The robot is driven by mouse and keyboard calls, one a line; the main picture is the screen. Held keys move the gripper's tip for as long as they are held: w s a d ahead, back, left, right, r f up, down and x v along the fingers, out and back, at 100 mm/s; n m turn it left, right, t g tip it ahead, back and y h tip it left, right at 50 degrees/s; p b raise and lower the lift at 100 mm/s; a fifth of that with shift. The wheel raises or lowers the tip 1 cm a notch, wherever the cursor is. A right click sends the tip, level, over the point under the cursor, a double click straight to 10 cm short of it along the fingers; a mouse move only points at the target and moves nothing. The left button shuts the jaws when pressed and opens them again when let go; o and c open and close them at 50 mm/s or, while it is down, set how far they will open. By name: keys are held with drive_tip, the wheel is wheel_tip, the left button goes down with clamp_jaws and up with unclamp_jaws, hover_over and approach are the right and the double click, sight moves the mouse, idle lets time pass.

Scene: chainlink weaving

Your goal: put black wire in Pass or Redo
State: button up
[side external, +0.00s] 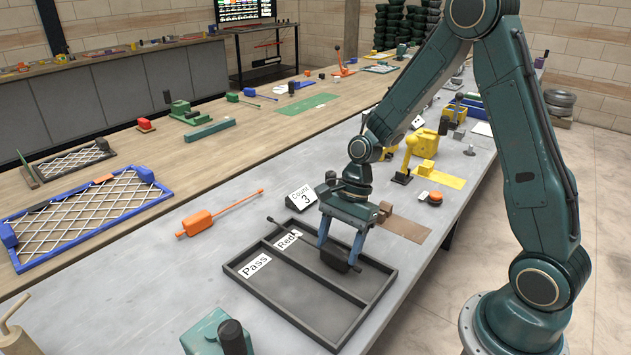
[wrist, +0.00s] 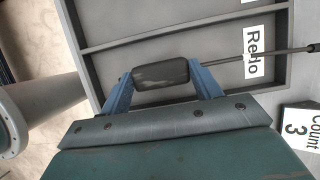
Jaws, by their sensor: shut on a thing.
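The black wire (side external: 339,262) has a thick dark handle and a long thin rod ending in a small knob. My gripper (side external: 340,248) points down and is shut on the handle, with blue fingers at its two ends. In the wrist view the handle (wrist: 160,74) lies between the fingers, over the Redo side of the grey tray (side external: 290,288). The rod crosses the Redo label (wrist: 254,54) and reaches past the tray's edge. The Pass label (side external: 255,265) marks the other compartment, which looks empty. I cannot tell whether the handle touches the tray floor.
A "Count 3" sign (side external: 302,198) stands behind the tray. An orange-handled tool (side external: 198,222) lies to the left on the grey bench. A brown mat (side external: 405,228) lies behind the tray at right. A green device (side external: 214,333) sits at the front left.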

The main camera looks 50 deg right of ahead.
drive_tip(key=shift+f, duration=0.15)
idle(0.8)
drive_tip(key=o, duration=1.2)
drive_tip(key=v, duration=1.4)
drive_tip(key=shift+f, duration=0.1)
drive_tip(key=s+a+r+n+t+h, duration=0.1)
drive_tip(key=s+r+n+t, duration=0.1)
drive_tip(key=s+n, duration=0.3)
drive_tip(key=s+a+r+n+t+h, duration=0.1)
drive_tip(key=s+r+n+h, duration=0.1)
drive_tip(key=s+r+n, duration=0.2)
drive_tip(key=s+a+r+n+t+h, duration=0.1)
drive_tip(key=s+a+r+n+t, duration=0.1)
drive_tip(key=s+n, duration=0.6)
drive_tip(key=shift+s+a+r+n+t, duration=0.1)
drive_tip(key=shift+r+n+t, duration=0.2)
drive_tip(key=shift+r+n, duration=0.3)
